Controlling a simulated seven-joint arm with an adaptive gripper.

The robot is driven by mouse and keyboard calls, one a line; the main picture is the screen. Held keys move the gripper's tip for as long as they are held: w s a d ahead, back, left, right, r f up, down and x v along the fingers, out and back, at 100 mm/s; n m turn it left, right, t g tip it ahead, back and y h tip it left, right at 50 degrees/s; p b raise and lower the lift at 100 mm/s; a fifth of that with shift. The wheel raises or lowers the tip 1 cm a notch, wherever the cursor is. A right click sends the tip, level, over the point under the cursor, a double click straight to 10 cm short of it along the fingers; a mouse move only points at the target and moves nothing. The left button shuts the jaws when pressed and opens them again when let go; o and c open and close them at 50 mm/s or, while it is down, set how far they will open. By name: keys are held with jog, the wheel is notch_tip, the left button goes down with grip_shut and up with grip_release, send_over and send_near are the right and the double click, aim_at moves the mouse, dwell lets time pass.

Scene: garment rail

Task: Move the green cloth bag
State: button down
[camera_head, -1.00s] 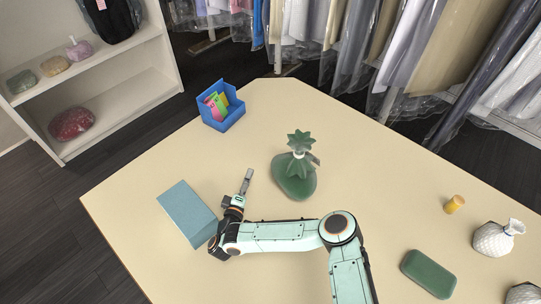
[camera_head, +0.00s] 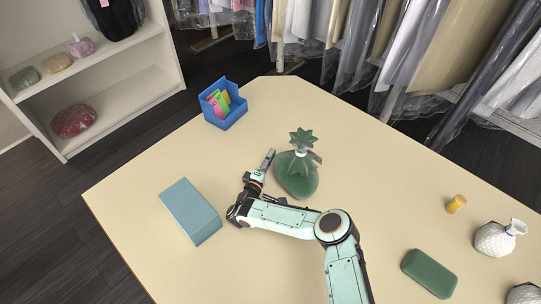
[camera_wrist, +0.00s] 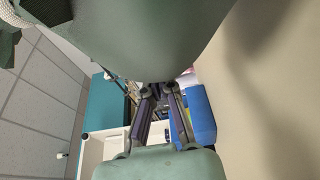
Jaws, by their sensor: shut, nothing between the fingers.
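The green cloth bag (camera_head: 297,178) stands on the table with its gathered top tied and a small tag at its neck. In the wrist view the bag (camera_wrist: 150,38) fills the top, very close to my fingers, with a white cord at the upper left. My gripper (camera_head: 269,156) is at the bag's left side, its narrow fingers pointing away toward the back of the table. In the wrist view my gripper (camera_wrist: 160,92) has its fingertips together and empty. I cannot tell whether the fingers touch the bag.
A blue bin (camera_head: 224,107) with colourful cards stands behind. A blue-grey box (camera_head: 190,211) lies left of my arm. A green case (camera_head: 429,273), an orange cylinder (camera_head: 456,204) and white bags (camera_head: 495,239) are at right. The table (camera_head: 365,160) right of the bag is clear.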

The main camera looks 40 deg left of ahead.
jog(key=shift+d, duration=0.15)
jog(key=d, duration=2)
jog(key=shift+d, duration=0.15)
